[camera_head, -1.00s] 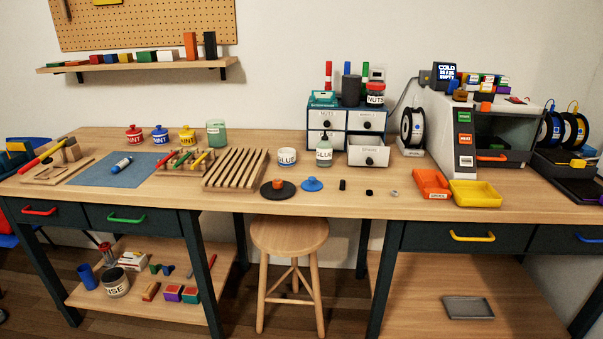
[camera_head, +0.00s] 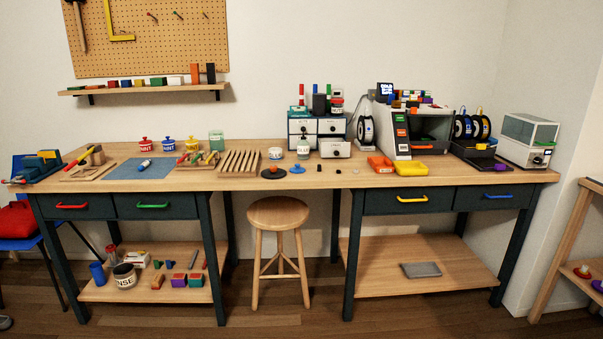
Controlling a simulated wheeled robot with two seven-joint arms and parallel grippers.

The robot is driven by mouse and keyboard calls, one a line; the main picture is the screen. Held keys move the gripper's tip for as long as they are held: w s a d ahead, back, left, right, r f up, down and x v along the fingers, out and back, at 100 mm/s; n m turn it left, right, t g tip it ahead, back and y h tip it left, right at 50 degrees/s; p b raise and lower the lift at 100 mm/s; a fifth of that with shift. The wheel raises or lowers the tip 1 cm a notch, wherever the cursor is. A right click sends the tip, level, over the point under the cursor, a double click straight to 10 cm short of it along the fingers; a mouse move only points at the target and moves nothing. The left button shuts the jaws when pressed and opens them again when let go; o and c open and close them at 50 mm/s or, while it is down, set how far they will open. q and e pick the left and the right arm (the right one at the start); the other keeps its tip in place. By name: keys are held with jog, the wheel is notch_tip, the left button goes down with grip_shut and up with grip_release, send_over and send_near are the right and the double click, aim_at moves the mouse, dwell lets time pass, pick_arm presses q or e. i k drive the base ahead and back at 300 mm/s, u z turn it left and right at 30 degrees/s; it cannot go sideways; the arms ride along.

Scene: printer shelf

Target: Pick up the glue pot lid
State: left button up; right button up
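The white glue pot (camera_head: 276,154) stands on the workbench (camera_head: 345,180), left of the glue bottle (camera_head: 303,151). In front of the pot lie two round, knobbed lid-like pieces. One is a small blue disc (camera_head: 297,169) with a knob. The other is a larger black disc (camera_head: 273,173) with an orange-brown knob, just left of the blue one. No label tells which is the glue pot lid. Both lie flat near the front edge. Neither of my grippers is in view.
A wooden stool (camera_head: 278,213) stands before the bench gap, below the discs. A slatted rack (camera_head: 238,162) is left, a drawer cabinet (camera_head: 320,131) behind, small black pieces (camera_head: 325,170) to the right. Open floor lies in front.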

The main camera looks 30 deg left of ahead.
aim_at(296, 168)
jog(key=u, duration=0.85)
jog(key=i, duration=0.85)
jog(key=u, duration=0.7)
jog(key=i, duration=1)
jog(key=z, duration=0.4)
